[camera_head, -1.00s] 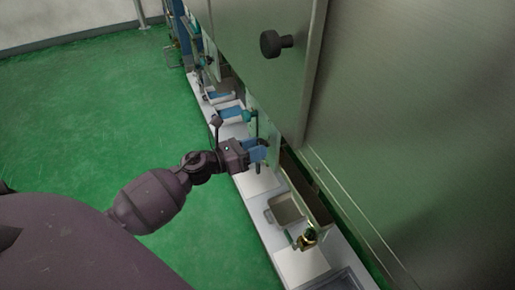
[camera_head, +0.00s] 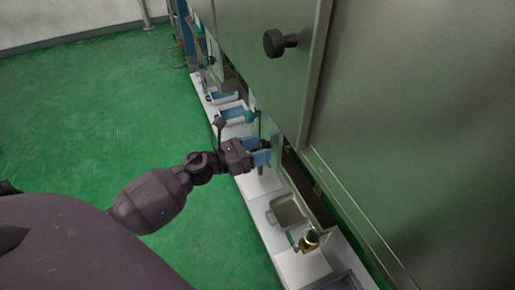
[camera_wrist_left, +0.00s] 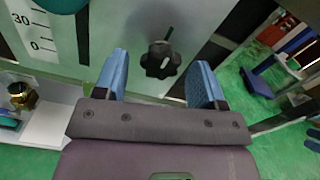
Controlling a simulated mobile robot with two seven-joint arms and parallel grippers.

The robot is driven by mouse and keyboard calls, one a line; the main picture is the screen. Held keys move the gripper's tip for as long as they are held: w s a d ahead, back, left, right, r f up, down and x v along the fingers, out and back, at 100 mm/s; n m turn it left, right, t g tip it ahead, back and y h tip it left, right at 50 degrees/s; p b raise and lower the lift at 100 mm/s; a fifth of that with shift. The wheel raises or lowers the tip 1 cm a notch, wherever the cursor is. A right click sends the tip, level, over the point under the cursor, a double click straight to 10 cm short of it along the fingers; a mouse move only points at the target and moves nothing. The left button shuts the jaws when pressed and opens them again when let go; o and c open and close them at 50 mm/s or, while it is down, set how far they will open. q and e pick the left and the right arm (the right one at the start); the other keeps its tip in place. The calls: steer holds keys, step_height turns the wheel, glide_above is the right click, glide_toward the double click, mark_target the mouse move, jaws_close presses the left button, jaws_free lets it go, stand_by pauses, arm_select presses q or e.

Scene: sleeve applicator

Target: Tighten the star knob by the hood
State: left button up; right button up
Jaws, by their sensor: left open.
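I see no contact. My right gripper is not in view.
A round black knob (camera_head: 274,43) stands out from the large metal hood (camera_head: 255,25). A scale with numbers (camera_wrist_left: 38,28) is left of the star knob. A brass fitting (camera_head: 309,240) and a grey tray (camera_head: 286,213) are on the white ledge. Green floor (camera_head: 90,110) is clear at left.

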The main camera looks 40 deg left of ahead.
arm_select(q)
steer(key=v, duration=1.1)
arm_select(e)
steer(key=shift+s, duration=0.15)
arm_select(q)
steer(key=shift+w, duration=0.1)
steer(key=s+r+n+t+y+p, duration=0.25)
steer(key=s+n+y+p, duration=0.4)
steer(key=n, duration=1.15)
steer(key=s+d+f+n+g+y+p, duration=0.1)
steer(key=s+d+n+g+p, duration=0.1)
steer(key=s+n, duration=0.5)
steer(key=s+d+f+n+g+y+p, duration=0.1)
steer(key=s+d+n+g, duration=0.4)
steer(key=n, duration=0.8)
steer(key=shift+s+d+f+n+p, duration=0.3)
steer(key=shift+s+d+f+p, duration=0.65)
steer(key=shift+s+p, duration=0.25)
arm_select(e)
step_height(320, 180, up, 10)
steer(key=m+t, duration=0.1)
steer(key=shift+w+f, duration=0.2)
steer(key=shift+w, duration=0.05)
arm_select(q)
steer(key=shift+r+y, duration=0.1)
steer(key=shift+y, duration=0.15)
